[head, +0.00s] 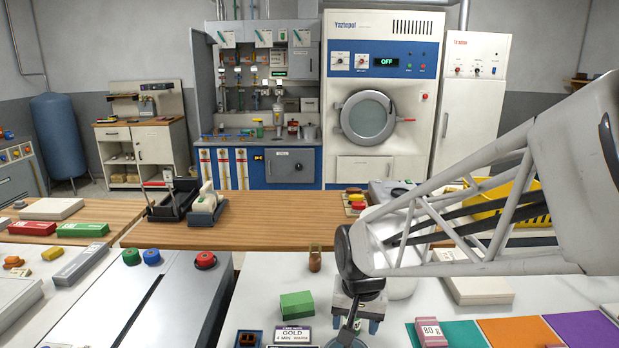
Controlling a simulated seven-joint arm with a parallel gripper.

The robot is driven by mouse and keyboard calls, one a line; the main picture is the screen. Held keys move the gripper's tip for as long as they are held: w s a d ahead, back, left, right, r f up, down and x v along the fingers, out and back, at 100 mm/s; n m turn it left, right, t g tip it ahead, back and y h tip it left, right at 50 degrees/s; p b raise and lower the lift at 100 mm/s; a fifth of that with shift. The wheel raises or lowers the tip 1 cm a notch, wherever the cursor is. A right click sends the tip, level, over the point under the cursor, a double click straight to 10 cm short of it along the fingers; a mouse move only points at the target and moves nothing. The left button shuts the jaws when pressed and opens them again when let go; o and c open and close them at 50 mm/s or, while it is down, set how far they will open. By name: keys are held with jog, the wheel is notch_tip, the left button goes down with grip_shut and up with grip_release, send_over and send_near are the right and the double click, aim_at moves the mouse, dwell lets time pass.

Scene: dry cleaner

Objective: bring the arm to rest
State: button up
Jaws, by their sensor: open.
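My arm comes in from the right edge as a white lattice link and bends down at a dark joint. My gripper (355,325) hangs below that joint, over the white worktop (262,270) near the bottom centre. Its two bluish fingers stand apart, and I see nothing held between them. A dark round part hides some of the space in front of the fingers. A green block (296,305) lies to the left of the gripper, apart from it. A pink 80 g block (430,332) lies to its right.
A GOLD sign (291,336) stands at the front, left of the gripper. A small brown jar (314,258) stands behind. A grey machine with coloured buttons (150,290) is at left. Coloured mats (515,331) lie at right. The wooden counter (270,225) is partly clear.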

jog(key=s+d+r, duration=0.2)
jog(key=s+d, duration=0.1)
jog(key=s, duration=0.2)
jog(key=s+d+r+n+t, duration=0.1)
jog(key=s+d+r, duration=0.2)
jog(key=s, duration=0.2)
jog(key=s+d+r, duration=0.2)
jog(key=s+d, duration=0.1)
jog(key=s, duration=0.2)
jog(key=shift+s+d+r+n+h, duration=0.2)
jog(key=shift+s+d+n+h, duration=0.1)
jog(key=shift+s+d+n, duration=0.1)
dwell(2.4)
